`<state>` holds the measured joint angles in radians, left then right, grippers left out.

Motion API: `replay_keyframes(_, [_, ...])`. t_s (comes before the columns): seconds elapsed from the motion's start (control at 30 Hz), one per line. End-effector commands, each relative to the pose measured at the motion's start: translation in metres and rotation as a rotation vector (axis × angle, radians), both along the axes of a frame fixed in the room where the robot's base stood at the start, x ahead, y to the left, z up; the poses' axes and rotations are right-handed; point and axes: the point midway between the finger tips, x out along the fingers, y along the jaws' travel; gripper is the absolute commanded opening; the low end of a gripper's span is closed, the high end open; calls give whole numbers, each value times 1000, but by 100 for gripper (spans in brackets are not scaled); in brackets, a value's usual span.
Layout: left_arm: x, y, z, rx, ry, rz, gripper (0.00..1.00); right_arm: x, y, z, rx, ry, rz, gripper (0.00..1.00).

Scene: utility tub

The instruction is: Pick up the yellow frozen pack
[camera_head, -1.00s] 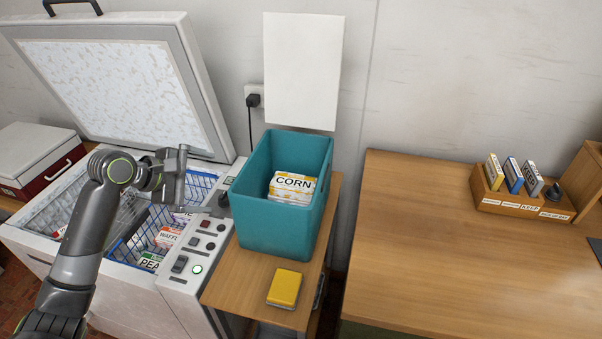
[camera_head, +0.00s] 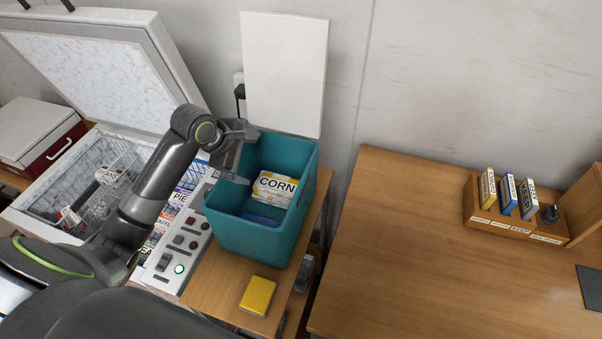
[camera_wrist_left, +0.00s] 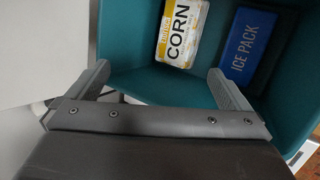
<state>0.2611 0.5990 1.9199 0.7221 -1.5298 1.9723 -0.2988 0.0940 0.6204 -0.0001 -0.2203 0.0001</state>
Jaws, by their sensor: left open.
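A yellow-and-white pack labelled CORN (camera_head: 275,187) lies in the teal tub (camera_head: 262,240); it also shows in the left wrist view (camera_wrist_left: 182,32). A blue ice pack (camera_wrist_left: 246,45) lies beside it on the tub floor, partly hidden by the front wall in the head view (camera_head: 262,217). A plain yellow block (camera_head: 257,296) lies on the wooden stand in front of the tub. My left gripper (camera_head: 247,155) is open and empty at the tub's left rim, its fingers (camera_wrist_left: 160,88) pointing toward the corn pack, apart from it. My right gripper is not seen.
The open chest freezer (camera_head: 75,185) with wire baskets and packs stands left, partly behind my left arm. Its control panel (camera_head: 185,235) borders the tub. The raised white lid (camera_head: 285,75) stands behind the tub. A wooden desk (camera_head: 420,240) at right is mostly clear.

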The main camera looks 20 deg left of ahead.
Motion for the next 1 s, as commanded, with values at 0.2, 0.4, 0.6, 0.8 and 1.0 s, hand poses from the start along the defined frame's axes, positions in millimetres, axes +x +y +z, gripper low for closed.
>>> replay_keyframes(0.2, [-21,-12,-23,-47,85,70,100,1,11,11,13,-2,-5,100])
replay_keyframes(0.4, [-7,-18,-52,-51,89,73,100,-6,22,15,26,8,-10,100])
replay_keyframes(0.6, [8,-25,-81,-49,89,71,100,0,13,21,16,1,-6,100])
replay_keyframes(0.8, [21,-30,-106,-47,86,70,100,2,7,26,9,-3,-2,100])
replay_keyframes(1.0, [30,-32,-122,-45,83,69,100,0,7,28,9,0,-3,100])
